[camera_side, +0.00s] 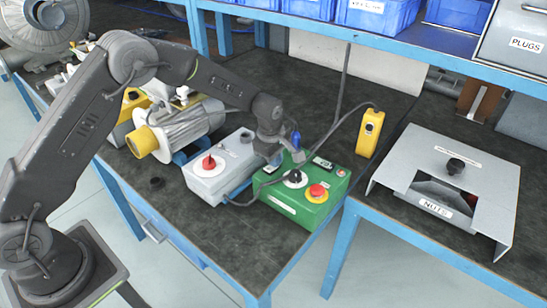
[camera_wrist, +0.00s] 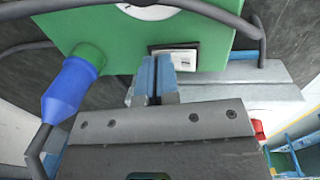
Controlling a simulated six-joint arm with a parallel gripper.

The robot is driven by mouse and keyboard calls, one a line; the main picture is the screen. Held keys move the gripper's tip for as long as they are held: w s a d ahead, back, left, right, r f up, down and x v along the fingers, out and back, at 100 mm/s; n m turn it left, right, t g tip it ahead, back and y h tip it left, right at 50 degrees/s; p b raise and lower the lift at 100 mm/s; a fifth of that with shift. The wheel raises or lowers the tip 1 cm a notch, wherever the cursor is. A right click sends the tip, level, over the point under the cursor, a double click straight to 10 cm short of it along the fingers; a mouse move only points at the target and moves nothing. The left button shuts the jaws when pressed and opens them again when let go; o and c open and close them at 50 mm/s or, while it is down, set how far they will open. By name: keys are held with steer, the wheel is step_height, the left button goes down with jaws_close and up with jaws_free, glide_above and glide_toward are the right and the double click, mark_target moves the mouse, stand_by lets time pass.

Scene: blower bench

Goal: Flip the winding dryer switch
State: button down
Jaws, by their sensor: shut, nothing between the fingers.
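The green control box (camera_side: 310,210) stands on the bench, with a black rotary knob (camera_side: 294,176) on a white dial and a red mushroom button on a yellow ring (camera_side: 317,192). My gripper (camera_side: 277,158) is low over its back left part. In the wrist view, my gripper's blue fingertips (camera_wrist: 154,66) are together and empty, beside a small black-framed, pale switch or label (camera_wrist: 185,57) on the green box (camera_wrist: 115,30). The fingers partly hide that piece, and I cannot tell whether they touch it. No readable label names the winding dryer switch.
A blue plug (camera_wrist: 70,90) with a cable sticks out of the green box close to my gripper. A grey box with a red knob (camera_side: 208,163) stands left of it. A yellow pendant (camera_side: 370,132) stands behind right.

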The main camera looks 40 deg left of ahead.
mark_target(270, 168)
steer(key=shift+s+f, duration=0.2)
steer(key=shift+s+r, duration=0.25)
steer(key=shift+s, duration=0.45)
step_height(270, 168, up, 14)
steer(key=s, duration=0.1)
steer(key=shift+s, duration=0.35)
steer(key=shift+w, duration=0.75)
